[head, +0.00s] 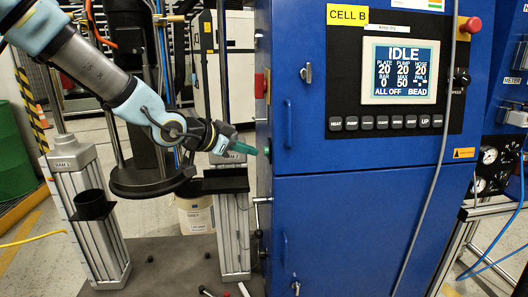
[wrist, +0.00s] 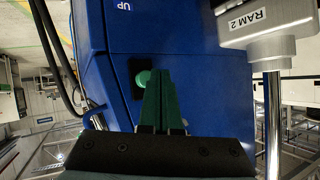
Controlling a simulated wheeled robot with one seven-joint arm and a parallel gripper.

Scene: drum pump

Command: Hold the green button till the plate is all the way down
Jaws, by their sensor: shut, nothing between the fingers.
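A round green button (wrist: 143,78) sits in a dark square mount on the side of the blue cabinet in the wrist view. In the head view it is a small green bump (head: 267,152) on the cabinet's left side. My gripper (head: 254,151) points at that side, its green fingers shut and empty. In the wrist view the fingertips (wrist: 158,73) overlap the button's right edge. The tips look slightly short of the button; contact cannot be told for sure. The round black plate (head: 150,181) hangs between the two ram columns, above the floor.
The cabinet screen (head: 402,71) reads IDLE, ALL OFF and BAR 0. A row of dark keys lies below it. The RAM 1 column (head: 80,195) stands left, and another column (head: 235,232) stands under my gripper. A white pail (head: 196,214) stands behind. The RAM 2 block (wrist: 257,22) is close at right.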

